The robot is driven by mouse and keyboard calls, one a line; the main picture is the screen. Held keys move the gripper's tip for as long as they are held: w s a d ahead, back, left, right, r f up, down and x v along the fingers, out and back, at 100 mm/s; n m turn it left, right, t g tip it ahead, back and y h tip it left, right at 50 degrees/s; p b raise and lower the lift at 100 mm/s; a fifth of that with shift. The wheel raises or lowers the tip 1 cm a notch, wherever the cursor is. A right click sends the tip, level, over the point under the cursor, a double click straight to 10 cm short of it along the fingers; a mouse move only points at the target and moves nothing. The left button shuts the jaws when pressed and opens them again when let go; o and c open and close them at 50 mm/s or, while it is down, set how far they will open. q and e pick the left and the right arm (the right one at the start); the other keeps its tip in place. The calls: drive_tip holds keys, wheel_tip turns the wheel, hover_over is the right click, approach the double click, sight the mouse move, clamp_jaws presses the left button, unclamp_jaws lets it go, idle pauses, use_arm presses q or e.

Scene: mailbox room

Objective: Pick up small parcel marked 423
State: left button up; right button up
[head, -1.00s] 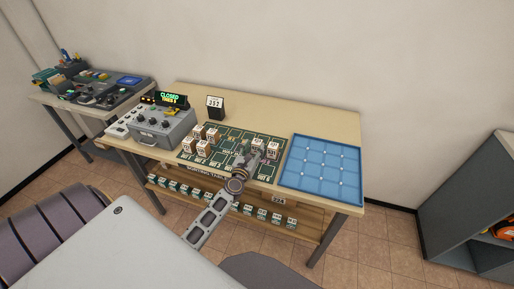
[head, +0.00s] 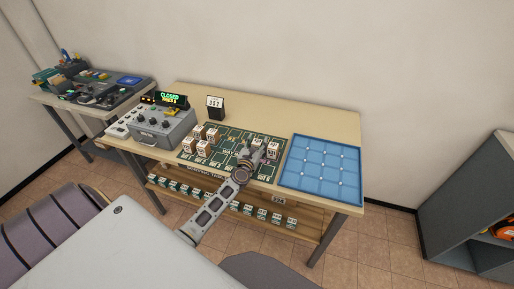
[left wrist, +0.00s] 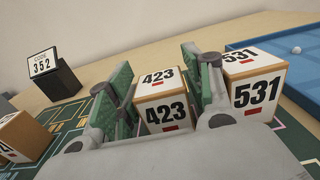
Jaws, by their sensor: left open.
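The small parcel marked 423 (left wrist: 162,105) is a white-faced box with brown sides, standing upright on the green mat in the left wrist view. My left gripper (left wrist: 152,85) is open, with one green-padded finger on each side of this parcel. I cannot tell whether either finger touches it. A parcel marked 531 (left wrist: 256,88) stands just right of the right finger. In the head view my left gripper (head: 252,153) is over the right part of the mat and partly hides the parcels there. My right gripper does not show.
The green sorting mat (head: 228,137) holds several more parcels at its left. A blue grid tray (head: 320,163) lies right of it. A black block reading code 352 (head: 215,107) stands behind. A grey console (head: 163,127) reads closed. The table's back right is clear.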

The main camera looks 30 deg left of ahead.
sight(257, 141)
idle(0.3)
use_arm(q)
drive_tip(key=c, duration=0.8)
drive_tip(key=shift+r, duration=0.2)
drive_tip(key=shift+c, duration=0.2)
drive_tip(key=shift+r+p, duration=1.35)
drive_tip(key=shift+r, duration=0.55)
wheel_tip(257, 141, up, 4)
drive_tip(key=p, duration=0.3)
drive_tip(key=shift+f, duration=0.2)
drive_tip(key=shift+w+r+p, duration=0.1)
drive_tip(key=shift+r+p, duration=0.3)
drive_tip(key=shift+r, duration=0.35)
drive_tip(key=shift+r+p, duration=0.3)
